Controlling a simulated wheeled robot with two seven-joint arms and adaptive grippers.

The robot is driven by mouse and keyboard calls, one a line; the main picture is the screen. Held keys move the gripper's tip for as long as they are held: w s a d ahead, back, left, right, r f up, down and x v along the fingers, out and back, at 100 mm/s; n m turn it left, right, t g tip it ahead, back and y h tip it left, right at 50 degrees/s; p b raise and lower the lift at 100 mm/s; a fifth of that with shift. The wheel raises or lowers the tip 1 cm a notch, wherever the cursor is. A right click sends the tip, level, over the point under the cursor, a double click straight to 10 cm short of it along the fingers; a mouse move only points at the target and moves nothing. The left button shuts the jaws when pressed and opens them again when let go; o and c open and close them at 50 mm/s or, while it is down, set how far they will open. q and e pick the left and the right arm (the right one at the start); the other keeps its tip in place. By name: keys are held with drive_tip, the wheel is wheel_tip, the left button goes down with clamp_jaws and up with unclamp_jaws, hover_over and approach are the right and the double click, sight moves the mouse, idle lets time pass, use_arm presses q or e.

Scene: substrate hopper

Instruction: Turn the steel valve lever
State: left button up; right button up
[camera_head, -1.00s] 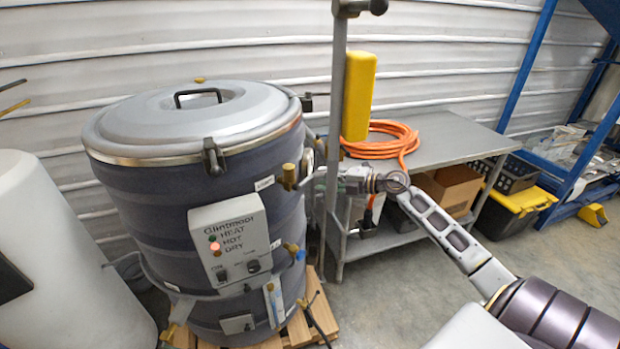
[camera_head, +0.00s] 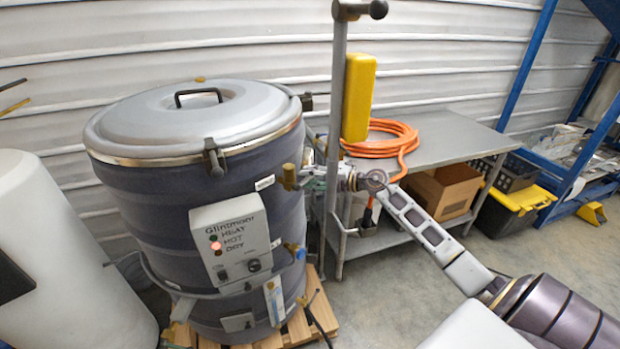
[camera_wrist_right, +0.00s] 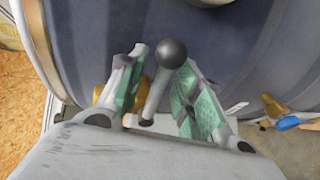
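The steel valve lever (camera_wrist_right: 157,92) shows in the right wrist view as a short grey rod with a black ball knob. It stands out from a brass fitting (camera_wrist_right: 107,92) on the dark drum. My right gripper (camera_wrist_right: 163,64) is open, with its green-padded fingers on either side of the lever and visible gaps to it. In the head view my right gripper (camera_head: 308,175) is beside the brass valve (camera_head: 289,176) on the drum's right side. The lever is too small to make out there. My left gripper is not in view.
The lidded drum (camera_head: 135,200) with its control box (camera_head: 232,238) stands on a wooden pallet (camera_head: 298,330). A grey upright post (camera_head: 336,110) is close by my right gripper. A metal table (camera_head: 450,140) with an orange hose (camera_head: 385,145) stands behind my arm.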

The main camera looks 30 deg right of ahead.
drive_tip(key=shift+c, duration=0.2)
clamp_jaws()
drive_tip(key=shift+d, duration=0.1)
idle(0.4)
